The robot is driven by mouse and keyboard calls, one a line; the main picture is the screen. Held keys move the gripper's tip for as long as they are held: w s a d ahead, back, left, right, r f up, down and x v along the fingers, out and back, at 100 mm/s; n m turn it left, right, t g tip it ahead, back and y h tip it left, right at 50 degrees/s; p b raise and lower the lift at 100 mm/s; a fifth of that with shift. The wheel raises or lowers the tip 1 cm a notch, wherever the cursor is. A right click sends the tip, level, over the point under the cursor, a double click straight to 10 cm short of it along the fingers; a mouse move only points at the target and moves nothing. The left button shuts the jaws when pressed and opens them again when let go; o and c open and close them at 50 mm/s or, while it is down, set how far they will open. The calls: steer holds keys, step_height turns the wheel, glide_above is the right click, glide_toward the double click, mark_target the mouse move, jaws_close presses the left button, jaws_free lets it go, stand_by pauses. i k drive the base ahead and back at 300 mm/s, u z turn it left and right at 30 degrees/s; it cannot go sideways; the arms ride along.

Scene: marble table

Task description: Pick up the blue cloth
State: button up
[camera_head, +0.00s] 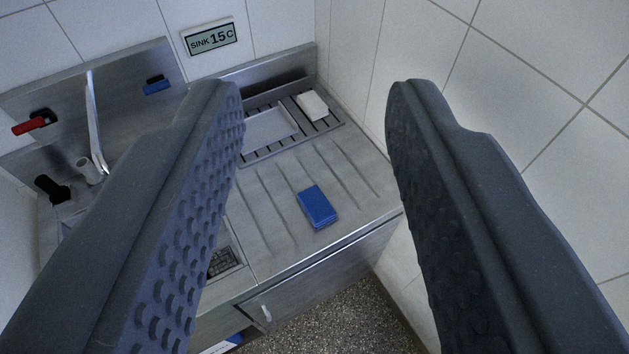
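The blue cloth (317,206) lies folded into a small rectangle on the ribbed steel drainboard (275,240), near its front edge. It lies flat and is fully visible. My gripper (315,95) is open, with its two dark fingers spread wide at the left and right of the view. The cloth shows in the gap between the fingers, farther away and below them. Nothing is held, and neither finger appears to touch the cloth. The left finger hides part of the sink and drainboard.
A steel rack (270,130) with a white block (311,106) stands at the back of the drainboard. A tap (96,130) with red (30,126) and blue (158,86) handles is at left. Tiled wall (350,80) borders the right side. A cabinet (320,275) is below.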

mark_target(320, 211)
steer(key=k, duration=1.05)
steer(key=z, duration=0.5)
steer(key=i, duration=1.85)
steer(key=u, duration=0.35)
